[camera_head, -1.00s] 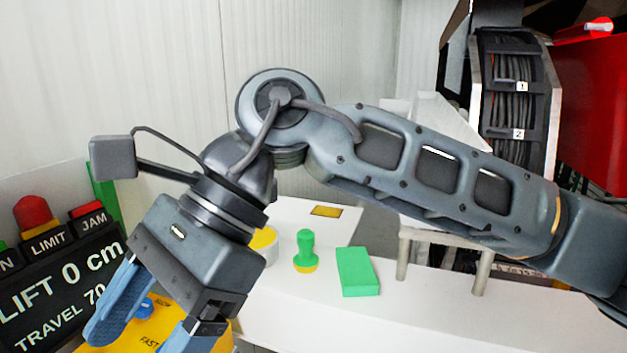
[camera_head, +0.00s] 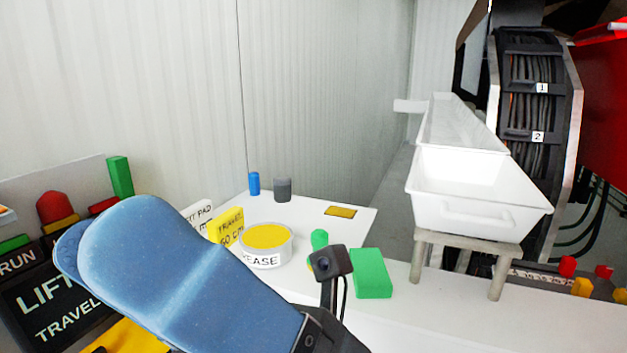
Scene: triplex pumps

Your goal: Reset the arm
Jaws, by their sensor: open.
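My gripper (camera_head: 88,238) fills the lower left of the head view, very close to the camera. Its broad blue finger points left, with the edge of a second blue finger showing behind it. The jaws are open, and I see nothing between them, though the gap is mostly hidden. My small black wrist camera (camera_head: 331,262) stands up at the right of the gripper. Most of the arm is out of view below the frame.
The control panel (camera_head: 45,300) is partly hidden behind the gripper. The white table holds a grease tub (camera_head: 265,247), a green block (camera_head: 371,273) and a green-topped stamp (camera_head: 319,239). A white bin (camera_head: 475,190) sits on a stand at right, near a cable chain (camera_head: 535,110).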

